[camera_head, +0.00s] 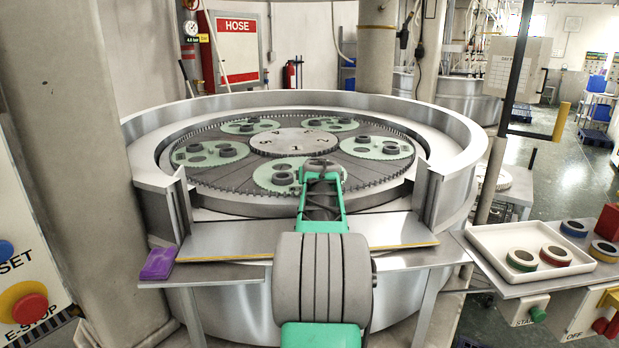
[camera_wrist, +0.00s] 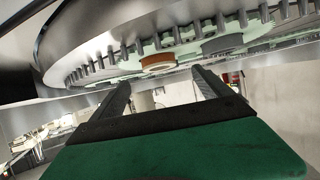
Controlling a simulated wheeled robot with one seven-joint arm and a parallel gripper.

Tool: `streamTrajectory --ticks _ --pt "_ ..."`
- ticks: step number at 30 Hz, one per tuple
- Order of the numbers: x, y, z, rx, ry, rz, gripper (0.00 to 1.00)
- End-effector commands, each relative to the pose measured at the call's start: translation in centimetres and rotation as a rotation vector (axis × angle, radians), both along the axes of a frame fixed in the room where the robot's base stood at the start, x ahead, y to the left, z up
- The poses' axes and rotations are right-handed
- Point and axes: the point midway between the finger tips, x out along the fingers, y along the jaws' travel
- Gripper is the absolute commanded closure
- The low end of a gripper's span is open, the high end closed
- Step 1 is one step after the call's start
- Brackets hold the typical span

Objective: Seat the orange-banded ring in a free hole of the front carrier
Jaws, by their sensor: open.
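The front carrier (camera_head: 262,179) is a pale green toothed disc at the near side of the round machine plate. A dark ring (camera_head: 283,178) stands on it; part of the carrier is hidden behind my arm. The wrist view is turned over, with the plate along the top. There the orange-banded ring (camera_wrist: 158,62) shows at the pale green carrier (camera_wrist: 130,66), just beyond my fingertips. I cannot tell whether it sits fully in a hole. My gripper (camera_wrist: 160,78) is open, its two fingers apart and nothing clearly between them. In the head view its fingers are hidden.
Other green carriers (camera_head: 377,146) with dark rings surround the numbered centre disc (camera_head: 292,142). A toothed rim (camera_head: 400,183) and a high metal wall (camera_head: 455,130) enclose the plate. A white tray (camera_head: 490,238) at right holds green-banded (camera_head: 522,260) and red-banded (camera_head: 556,256) rings. A purple block (camera_head: 159,262) lies at front left.

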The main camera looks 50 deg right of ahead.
Motion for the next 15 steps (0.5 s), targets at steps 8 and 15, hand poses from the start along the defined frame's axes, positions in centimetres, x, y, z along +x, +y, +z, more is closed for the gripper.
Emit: streamTrajectory --ticks 8,15 --pt "1.9 -2.8 -1.0 -0.005 -0.004 -0.003 0.11" --pt "4.1 -5.3 -2.5 -0.004 -0.003 -0.002 0.11"
